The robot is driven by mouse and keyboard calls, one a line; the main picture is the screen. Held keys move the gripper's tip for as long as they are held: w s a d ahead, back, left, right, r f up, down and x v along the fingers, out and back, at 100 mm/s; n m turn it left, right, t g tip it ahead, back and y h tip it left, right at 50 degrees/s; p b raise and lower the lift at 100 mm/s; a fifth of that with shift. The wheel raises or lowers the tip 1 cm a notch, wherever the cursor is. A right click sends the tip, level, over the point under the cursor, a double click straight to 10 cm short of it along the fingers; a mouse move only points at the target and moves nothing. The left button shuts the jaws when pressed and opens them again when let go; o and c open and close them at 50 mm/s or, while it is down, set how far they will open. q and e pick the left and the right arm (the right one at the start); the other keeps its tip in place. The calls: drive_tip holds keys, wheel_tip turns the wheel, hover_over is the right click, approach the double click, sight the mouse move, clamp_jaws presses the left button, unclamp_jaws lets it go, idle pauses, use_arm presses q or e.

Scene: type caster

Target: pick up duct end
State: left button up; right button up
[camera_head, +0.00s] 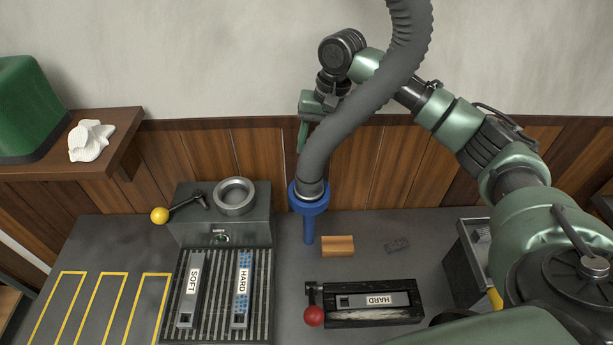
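The grey ribbed duct (350,120) hangs from the top of the picture and curves down to the left. Its duct end (309,200) is a blue collar with a blue stem below and a metal ring above, over the back of the workbench. My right gripper (304,140) is up behind the duct, above the duct end and apart from it. The duct hides part of the gripper, so whether its fingers are open or shut does not show. My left gripper is not in view.
The workbench holds a metal machine (222,218) with a yellow-knobbed lever, SOFT (192,290) and HARD (242,290) bars on a slatted rack, a wooden block (338,246), and a black fixture (368,303) with a red-knobbed lever. A shelf (100,163) stands left.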

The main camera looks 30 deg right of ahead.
sight(309, 158)
drive_tip(key=shift+a+f, duration=0.15)
drive_tip(key=shift+f, duration=0.3)
drive_tip(key=f, duration=0.1)
drive_tip(key=f+p, duration=0.1)
drive_tip(key=f, duration=0.1)
drive_tip(key=a+f+p, duration=0.1)
drive_tip(key=shift+w+f, duration=0.2)
drive_tip(key=shift+w, duration=0.1)
drive_tip(key=shift+a+f, duration=0.1)
drive_tip(key=shift+f, duration=0.15)
clamp_jaws()
